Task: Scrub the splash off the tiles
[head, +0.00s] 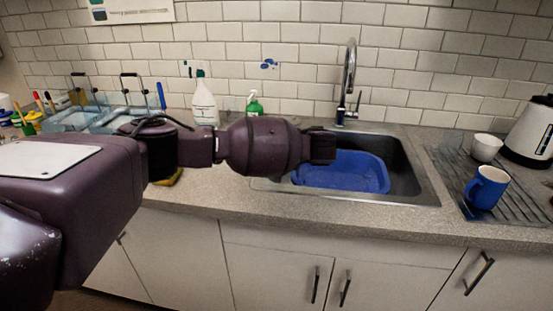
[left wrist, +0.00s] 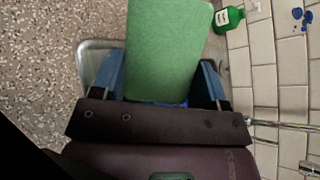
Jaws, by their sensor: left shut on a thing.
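The splash (head: 269,64) is a small cluster of dark blue spots on the white wall tiles, above the green soap bottle. It also shows at the top right of the left wrist view (left wrist: 302,16). My left gripper (left wrist: 160,78) is shut on a green sponge (left wrist: 165,45), which sticks out past its blue fingers. In the head view my left arm reaches across the counter, with its dark gripper end (head: 322,147) over the sink. The sponge does not show there. It is apart from the splash. My right gripper is not in view.
A white spray bottle (head: 204,102) and the green soap bottle (head: 254,106) stand against the wall. A tap (head: 348,85) rises behind the sink, which holds a blue basin (head: 345,183). A blue mug (head: 487,187) and white cup (head: 486,147) are on the drying rack at right.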

